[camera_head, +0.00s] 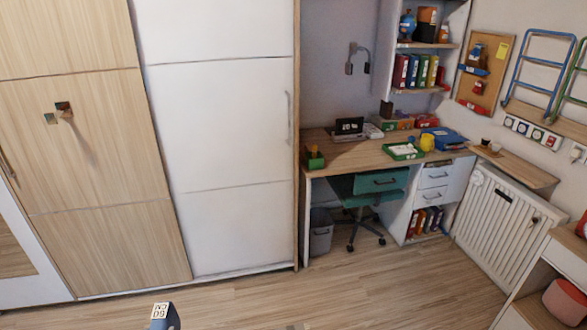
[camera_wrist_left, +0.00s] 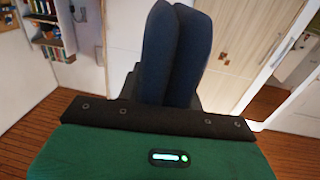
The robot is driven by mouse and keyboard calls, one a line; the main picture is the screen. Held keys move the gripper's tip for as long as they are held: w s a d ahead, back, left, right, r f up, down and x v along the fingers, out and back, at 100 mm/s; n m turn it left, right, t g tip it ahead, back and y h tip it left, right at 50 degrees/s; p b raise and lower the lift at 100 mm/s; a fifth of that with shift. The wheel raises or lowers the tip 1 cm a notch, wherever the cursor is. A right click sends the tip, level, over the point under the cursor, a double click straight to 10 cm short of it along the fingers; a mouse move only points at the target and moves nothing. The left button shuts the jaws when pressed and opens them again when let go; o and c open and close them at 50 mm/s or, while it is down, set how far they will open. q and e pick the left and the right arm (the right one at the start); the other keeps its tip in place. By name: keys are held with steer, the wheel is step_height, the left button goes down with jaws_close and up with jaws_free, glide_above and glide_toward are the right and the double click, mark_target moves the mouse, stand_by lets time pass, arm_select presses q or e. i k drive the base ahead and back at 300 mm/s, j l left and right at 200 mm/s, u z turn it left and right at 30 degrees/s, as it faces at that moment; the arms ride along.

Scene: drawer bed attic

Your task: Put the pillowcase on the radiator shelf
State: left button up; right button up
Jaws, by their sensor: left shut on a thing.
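The radiator shelf (camera_head: 515,165) is a wooden board at the right of the head view, above the white radiator (camera_head: 505,215). Small cups (camera_head: 490,145) stand at its left end, and the rest of its top looks bare. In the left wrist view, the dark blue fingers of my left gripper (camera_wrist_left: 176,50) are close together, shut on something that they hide. I cannot make out the pillowcase in either view. My right gripper is out of view.
A desk (camera_head: 345,155) with boxes and trays stands left of the radiator, with a chair (camera_head: 365,190) and a bin (camera_head: 320,235) below. Tall wardrobe doors (camera_head: 225,150) fill the left. The floor (camera_head: 390,285) between is clear.

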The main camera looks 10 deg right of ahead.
mark_target(528, 171)
steer(key=i+z, duration=0.75)
steer(key=i, duration=0.2)
steer(key=i+j+z, duration=0.2)
steer(key=i+z, duration=0.15)
steer(key=i+l+z, duration=0.15)
steer(key=i+z, duration=0.2)
steer(key=i, duration=0.2)
steer(key=i+z, duration=0.4)
steer(key=i, duration=0.15)
steer(key=i+j+z, duration=0.2)
steer(key=i+z, duration=0.15)
steer(key=i, duration=0.2)
steer(key=i+j+z, duration=0.1)
steer(key=i+z, duration=0.15)
steer(key=i, duration=0.2)
steer(key=i+j+z, duration=0.3)
steer(key=i, duration=0.15)
